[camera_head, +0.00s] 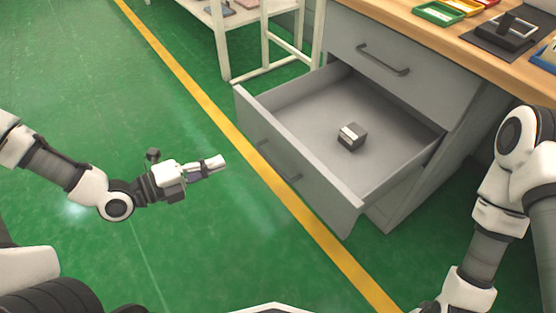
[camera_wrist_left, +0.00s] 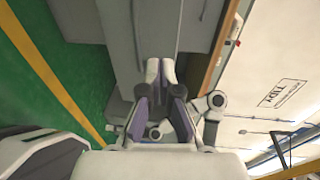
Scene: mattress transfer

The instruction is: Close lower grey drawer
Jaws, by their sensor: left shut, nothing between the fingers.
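The lower grey drawer (camera_head: 305,170) is pulled far out of the grey cabinet in the head view. A small dark and silver block (camera_head: 352,136) lies inside it. The drawer's front carries a bar handle (camera_head: 280,163). The upper drawer (camera_head: 400,62) is closed and has its own handle. My left gripper (camera_head: 218,162) is shut and empty, to the left of the open drawer's front and apart from it. In the left wrist view its fingers (camera_wrist_left: 160,72) are together with a grey surface behind them. My right arm is at the right, but its gripper is out of view.
A wooden worktop (camera_head: 440,22) on the cabinet carries colored trays (camera_head: 440,12) and a dark device (camera_head: 510,30). A white shelf rack (camera_head: 222,45) stands behind. A yellow line (camera_head: 190,85) crosses the green floor, which is clear at the left.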

